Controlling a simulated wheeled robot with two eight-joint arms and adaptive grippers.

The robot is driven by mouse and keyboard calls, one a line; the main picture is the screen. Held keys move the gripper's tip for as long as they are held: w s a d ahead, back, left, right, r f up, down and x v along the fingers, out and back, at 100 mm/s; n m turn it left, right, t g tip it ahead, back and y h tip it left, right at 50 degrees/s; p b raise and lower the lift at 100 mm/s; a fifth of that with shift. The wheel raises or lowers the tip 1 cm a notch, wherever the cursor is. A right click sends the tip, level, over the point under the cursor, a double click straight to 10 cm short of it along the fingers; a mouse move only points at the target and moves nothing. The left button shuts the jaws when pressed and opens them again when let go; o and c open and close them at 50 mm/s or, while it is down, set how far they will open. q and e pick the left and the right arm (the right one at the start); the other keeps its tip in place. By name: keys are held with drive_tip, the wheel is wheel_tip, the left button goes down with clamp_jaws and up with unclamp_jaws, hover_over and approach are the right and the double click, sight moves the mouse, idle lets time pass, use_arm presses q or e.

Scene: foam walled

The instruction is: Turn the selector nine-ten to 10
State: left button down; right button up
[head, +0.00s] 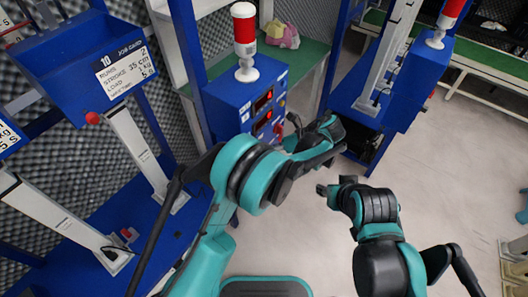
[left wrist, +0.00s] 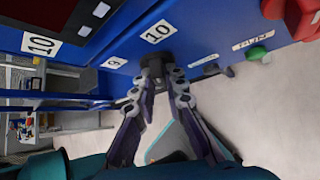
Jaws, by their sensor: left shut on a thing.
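The selector nine-ten (left wrist: 153,64) is a small dark knob on the blue panel, between a white 9 label (left wrist: 114,62) and a white 10 label (left wrist: 157,32). My left gripper (left wrist: 160,75) is shut on it; the fingers cover most of the knob, so I cannot tell which label it points to. In the head view my left gripper (head: 294,124) reaches the right face of the blue control box (head: 228,104), and my forearm hides the knob. My right gripper (head: 325,190) hangs over bare floor, away from the box; its fingers are too unclear to judge.
A red-and-white lamp (head: 244,38) tops the box. A blue machine with a job card (head: 122,68) stands left, another blue machine (head: 392,95) right. Floor between is clear.

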use_arm(q)
drive_tip(key=c, duration=1.6)
unclamp_jaws()
drive_tip(key=shift+o, duration=0.2)
drive_tip(key=w+v, duration=0.1)
drive_tip(key=v, duration=0.6)
drive_tip(key=shift+s+d, duration=0.15)
drive_tip(key=shift+s, duration=0.4)
drive_tip(key=shift+r, duration=0.1)
